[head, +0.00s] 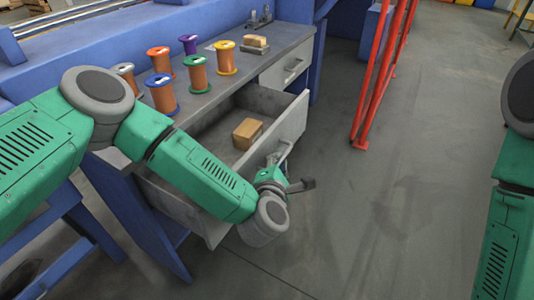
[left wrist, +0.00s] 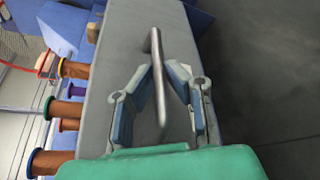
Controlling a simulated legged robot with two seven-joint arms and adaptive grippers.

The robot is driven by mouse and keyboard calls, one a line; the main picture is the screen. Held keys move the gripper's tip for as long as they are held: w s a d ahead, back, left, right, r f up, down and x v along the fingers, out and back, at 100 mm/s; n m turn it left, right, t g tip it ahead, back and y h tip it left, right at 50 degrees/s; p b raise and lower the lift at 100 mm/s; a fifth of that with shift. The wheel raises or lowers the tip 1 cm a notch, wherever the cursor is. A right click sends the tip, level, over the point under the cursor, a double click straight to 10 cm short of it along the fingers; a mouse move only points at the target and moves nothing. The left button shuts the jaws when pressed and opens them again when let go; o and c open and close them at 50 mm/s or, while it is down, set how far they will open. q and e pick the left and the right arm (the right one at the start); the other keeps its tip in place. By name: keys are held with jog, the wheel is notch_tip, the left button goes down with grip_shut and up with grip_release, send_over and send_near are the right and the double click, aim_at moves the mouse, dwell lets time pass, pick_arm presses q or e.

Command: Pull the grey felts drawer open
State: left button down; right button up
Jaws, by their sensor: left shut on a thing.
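The grey drawer (head: 291,124) under the bench top stands pulled out, with its open inside showing. A tan block (head: 247,133) lies in it. My left gripper (head: 283,172) is at the drawer's front, partly hidden by my own wrist. In the left wrist view, the fingers of my left gripper (left wrist: 161,78) are shut on the metal bar handle (left wrist: 157,48), one finger on each side, in front of the grey drawer front (left wrist: 118,50). My right arm shows at the right edge in the head view, but its gripper is out of view.
A second grey drawer (head: 287,66) beside it is shut. Several coloured spools, such as the orange one (head: 225,58), stand on the bench top (head: 200,104). Red rails (head: 381,75) rise beyond the bench. The grey floor (head: 400,200) in front is clear.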

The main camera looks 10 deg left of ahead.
pick_arm(q)
jog(key=d, duration=0.1)
jog(key=s+d, duration=0.1)
jog(key=shift+s+d+f, duration=0.1)
jog(key=shift+d+f, duration=0.05)
jog(key=shift+d, duration=0.25)
jog(key=c, duration=1.6)
grip_release()
jog(key=shift+a, duration=0.2)
jog(key=v, duration=1.1)
jog(key=shift+s+a, duration=0.15)
jog(key=shift+s, duration=0.2)
pick_arm(e)
jog(key=shift+r, duration=0.2)
pick_arm(q)
jog(key=shift+a, duration=0.1)
pick_arm(e)
jog(key=shift+a, duration=0.1)
